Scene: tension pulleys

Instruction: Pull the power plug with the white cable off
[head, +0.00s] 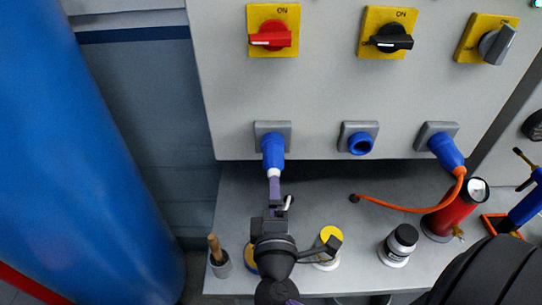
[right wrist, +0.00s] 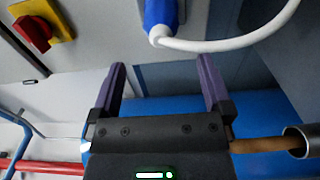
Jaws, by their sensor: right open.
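The power plug with the white cable (head: 273,152) is a blue plug seated in the left socket of the grey panel. In the right wrist view the blue plug (right wrist: 161,14) is at the top, and its white cable (right wrist: 225,43) curves off to the right. My right gripper (head: 274,186) is just below the plug in the head view, hiding most of the cable. In the right wrist view my right gripper (right wrist: 162,68) has its two purple fingers spread, with nothing between them. The plug lies beyond the fingertips, roughly between them sideways. My left gripper is not in view.
A middle socket (head: 360,142) is empty. A blue plug with an orange cable (head: 446,152) sits in the right socket. Red, black and grey switches are above. A shelf below holds a yellow-lidded jar (head: 330,238), a black-capped bottle (head: 400,243) and a red cylinder with gauge (head: 452,215).

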